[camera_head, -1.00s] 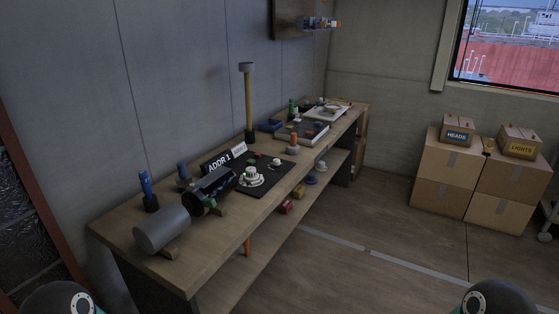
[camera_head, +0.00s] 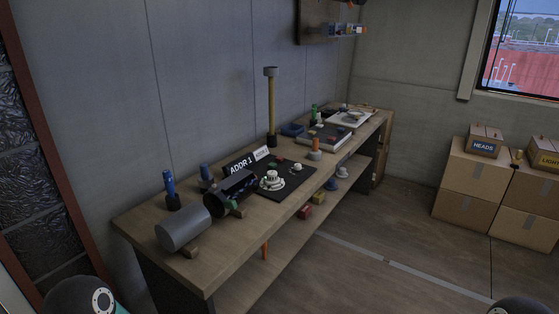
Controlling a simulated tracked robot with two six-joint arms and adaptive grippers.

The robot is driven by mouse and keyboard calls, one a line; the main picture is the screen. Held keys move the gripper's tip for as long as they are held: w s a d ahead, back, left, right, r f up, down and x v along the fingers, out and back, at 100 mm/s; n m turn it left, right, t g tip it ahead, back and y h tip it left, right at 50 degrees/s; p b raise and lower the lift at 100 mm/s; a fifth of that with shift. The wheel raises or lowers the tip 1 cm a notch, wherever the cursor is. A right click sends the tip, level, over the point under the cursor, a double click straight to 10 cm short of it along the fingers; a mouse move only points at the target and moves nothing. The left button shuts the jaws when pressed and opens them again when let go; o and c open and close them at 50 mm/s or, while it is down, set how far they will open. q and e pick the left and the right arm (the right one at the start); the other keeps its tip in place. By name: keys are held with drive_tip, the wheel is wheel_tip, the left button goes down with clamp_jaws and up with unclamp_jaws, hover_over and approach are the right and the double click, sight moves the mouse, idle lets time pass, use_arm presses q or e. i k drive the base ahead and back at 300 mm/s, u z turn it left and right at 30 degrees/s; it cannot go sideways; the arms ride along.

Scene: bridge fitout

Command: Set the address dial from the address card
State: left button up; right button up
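The address card (camera_head: 240,164), a black plate reading "ADDR 1", stands tilted on the workbench behind a dark mat. A smaller white card (camera_head: 262,153) stands at its right end. A white round device (camera_head: 271,180), possibly the one with the address dial, sits on the black mat (camera_head: 289,187). A smaller white round part (camera_head: 296,168) is beside it. Any dial setting is too small to read. Neither gripper is in view; only rounded parts of my arms show at the bottom left and bottom right corners, well short of the bench.
The workbench (camera_head: 147,222) runs along the wall. A grey cylinder (camera_head: 183,229) and a black cylinder (camera_head: 231,192) lie at its near end. A yellow post (camera_head: 271,108) stands at the back. Cartons (camera_head: 470,168) stand at right. The floor between is clear.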

sight(298, 167)
drive_tip(key=u, duration=1.75)
drive_tip(key=i, duration=0.1)
drive_tip(key=z, duration=3.25)
drive_tip(key=i, duration=0.5)
drive_tip(key=z, duration=0.1)
drive_tip(key=i, duration=3.3)
drive_tip(key=u, duration=1.8)
